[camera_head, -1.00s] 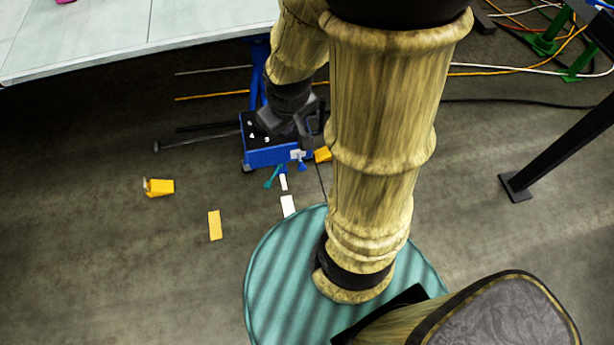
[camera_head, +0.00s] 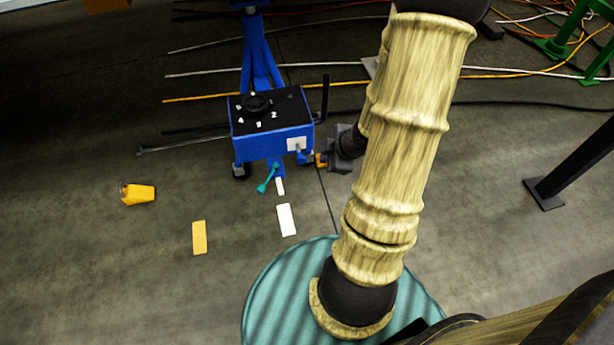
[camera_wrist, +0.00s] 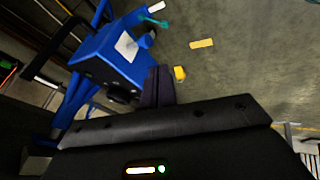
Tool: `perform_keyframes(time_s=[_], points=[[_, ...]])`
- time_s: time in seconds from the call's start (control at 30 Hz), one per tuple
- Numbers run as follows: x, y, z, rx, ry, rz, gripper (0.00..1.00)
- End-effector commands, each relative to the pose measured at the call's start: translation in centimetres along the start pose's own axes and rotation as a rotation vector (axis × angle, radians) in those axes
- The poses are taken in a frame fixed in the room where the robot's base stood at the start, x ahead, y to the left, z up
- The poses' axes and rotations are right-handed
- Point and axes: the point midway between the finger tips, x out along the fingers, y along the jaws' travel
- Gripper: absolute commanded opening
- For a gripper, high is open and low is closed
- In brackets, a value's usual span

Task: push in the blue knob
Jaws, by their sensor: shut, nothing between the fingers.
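A blue box (camera_head: 258,145) with a black top stands on a blue post near the floor. The blue knob (camera_head: 301,158) sticks out from its front face, below a white plate (camera_head: 297,143). In the wrist view the knob (camera_wrist: 146,40) shows beside the white plate (camera_wrist: 127,46). My gripper (camera_head: 321,160) is just right of the box, close to the knob in the picture. Whether it touches anything is unclear. In the wrist view its dark fingers (camera_wrist: 158,84) are together and empty, below the knob.
Yellow blocks (camera_head: 138,194) and flat pieces, including a white one (camera_head: 286,219), lie on the floor. Cables run behind. A black post (camera_head: 575,155) stands at right.

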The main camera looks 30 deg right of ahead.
Motion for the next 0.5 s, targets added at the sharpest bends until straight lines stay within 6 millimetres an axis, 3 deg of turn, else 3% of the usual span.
perform_keyframes(time_s=[0.03, 0.13, 0.5], points=[[2.3, -1.1, 1.4, -0.022, 0.030, 0.002, 0.00], [3.6, -1.9, 2.2, -0.072, 0.082, 0.012, 0.00], [4.0, -2.2, 2.5, -0.113, 0.124, 0.023, 0.00]])
